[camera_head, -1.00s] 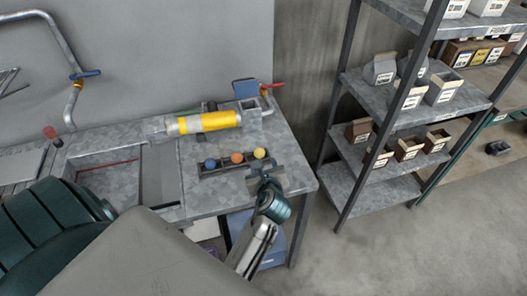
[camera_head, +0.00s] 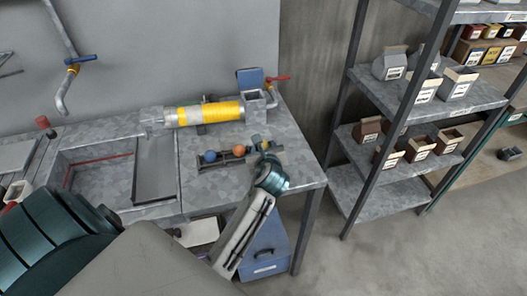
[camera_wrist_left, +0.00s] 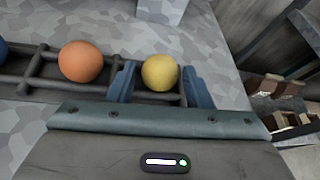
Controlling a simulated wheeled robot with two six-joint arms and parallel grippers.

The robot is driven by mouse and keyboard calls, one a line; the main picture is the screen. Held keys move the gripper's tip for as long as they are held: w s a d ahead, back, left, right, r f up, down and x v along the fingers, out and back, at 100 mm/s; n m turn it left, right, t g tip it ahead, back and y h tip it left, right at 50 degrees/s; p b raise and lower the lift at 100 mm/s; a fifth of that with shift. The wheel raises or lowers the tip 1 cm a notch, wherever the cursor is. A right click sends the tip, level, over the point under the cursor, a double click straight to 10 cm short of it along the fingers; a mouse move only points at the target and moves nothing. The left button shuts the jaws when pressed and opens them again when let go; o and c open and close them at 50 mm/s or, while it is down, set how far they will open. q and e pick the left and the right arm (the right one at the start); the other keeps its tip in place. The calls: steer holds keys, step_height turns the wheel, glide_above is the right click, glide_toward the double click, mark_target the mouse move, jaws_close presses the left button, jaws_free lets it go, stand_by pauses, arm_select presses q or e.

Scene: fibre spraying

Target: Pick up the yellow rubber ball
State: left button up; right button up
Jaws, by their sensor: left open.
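The yellow rubber ball (camera_wrist_left: 160,72) sits in the end slot of a dark rack in the left wrist view. My left gripper (camera_wrist_left: 159,80) is open, with one blue finger on each side of the ball. I cannot tell whether either finger touches it. In the head view the yellow ball (camera_head: 256,138) is partly hidden by my left gripper (camera_head: 267,147), which is over the right end of the rack (camera_head: 207,168). My right gripper is not in view.
An orange ball (camera_wrist_left: 81,62) sits beside the yellow one in the rack, and a blue ball (camera_head: 210,156) is farther left. A yellow-and-grey cylinder (camera_head: 210,112) lies behind on the metal workbench (camera_head: 305,168). A shelf unit (camera_head: 395,196) stands to the right.

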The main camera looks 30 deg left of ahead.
arm_select(q)
steer(key=c, duration=0.7)
steer(key=shift+c, duration=0.2)
